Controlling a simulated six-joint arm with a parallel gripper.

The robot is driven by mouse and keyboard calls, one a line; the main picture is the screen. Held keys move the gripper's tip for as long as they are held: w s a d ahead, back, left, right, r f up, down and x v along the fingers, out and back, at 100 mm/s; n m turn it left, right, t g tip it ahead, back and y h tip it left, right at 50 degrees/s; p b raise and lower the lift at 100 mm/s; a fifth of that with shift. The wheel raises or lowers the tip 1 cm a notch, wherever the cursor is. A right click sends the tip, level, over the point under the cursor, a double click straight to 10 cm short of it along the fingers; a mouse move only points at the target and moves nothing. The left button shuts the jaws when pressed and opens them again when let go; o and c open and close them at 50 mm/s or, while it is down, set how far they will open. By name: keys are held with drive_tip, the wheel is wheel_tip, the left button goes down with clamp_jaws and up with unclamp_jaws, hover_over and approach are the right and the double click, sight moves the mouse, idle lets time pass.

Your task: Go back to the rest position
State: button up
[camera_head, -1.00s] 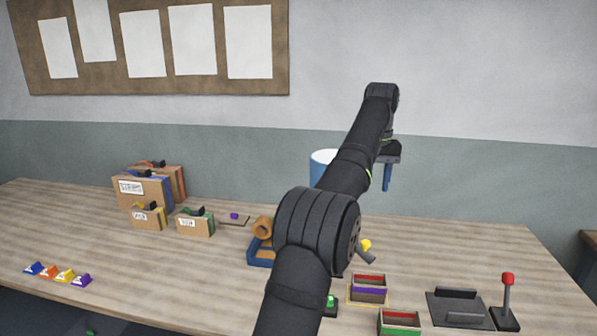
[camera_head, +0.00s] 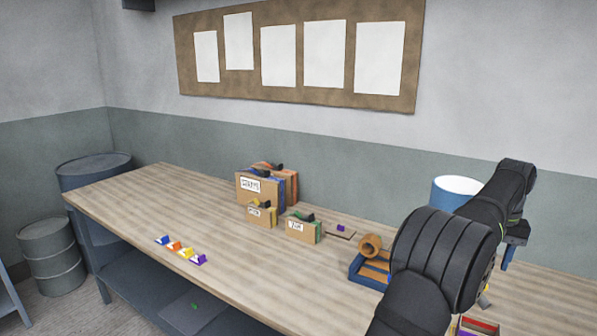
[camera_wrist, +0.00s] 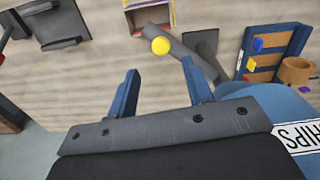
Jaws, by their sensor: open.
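My gripper (camera_wrist: 162,95) is open, with two blue fingers apart and nothing between them in the wrist view. In the head view my gripper (camera_head: 508,255) is at the right, raised over the back of the table, beside the blue bin. A grey part with a yellow ball end (camera_wrist: 161,46) lies on the table beyond the fingertips in the wrist view. The wooden table (camera_head: 215,230) runs along the wall. My arm hides part of its right side.
A blue bin (camera_head: 455,187) stands close to my gripper; its label shows in the wrist view. A blue tray (camera_head: 369,270) with a brown roll (camera_head: 369,246) sits left of my arm. Labelled boxes (camera_head: 262,190) and several coloured pieces (camera_head: 180,249) stand further left. The table's left front is mostly clear.

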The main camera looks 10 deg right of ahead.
wheel_tip(320, 180, down, 7)
drive_tip(key=shift+r, duration=0.15)
idle(0.4)
